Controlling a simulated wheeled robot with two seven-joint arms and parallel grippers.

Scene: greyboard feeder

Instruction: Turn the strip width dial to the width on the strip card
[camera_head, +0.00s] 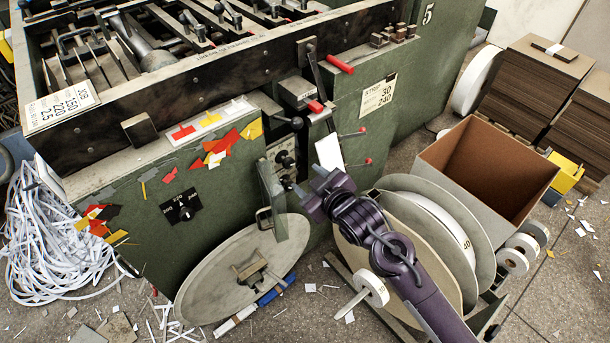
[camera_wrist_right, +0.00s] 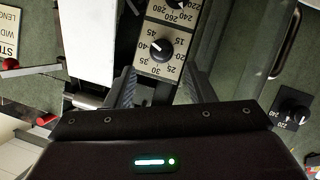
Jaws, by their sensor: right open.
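The strip card (camera_head: 378,95) is on the green machine front, showing 30 and 240; part of it also shows in the right wrist view (camera_wrist_right: 8,38). The strip width dial (camera_wrist_right: 162,49) is a black knob on a pale plate with numbers including 30, 35, 40 and 45. Its white mark seems to sit on the knob's upper left; the exact setting is hard to read. In the head view the dial column (camera_head: 285,160) is partly hidden by my gripper. My right gripper (camera_head: 306,183) is open and empty, its fingers (camera_wrist_right: 163,88) just short of the dial and apart from it.
A second dial (camera_wrist_right: 178,6) adjoins the strip width dial. A white sheet (camera_head: 330,152), red-tipped levers (camera_head: 352,134) and a grey bracket (camera_head: 270,200) stand close around. Large reels (camera_head: 245,265) are below. Another black dial (camera_head: 181,207) is further left.

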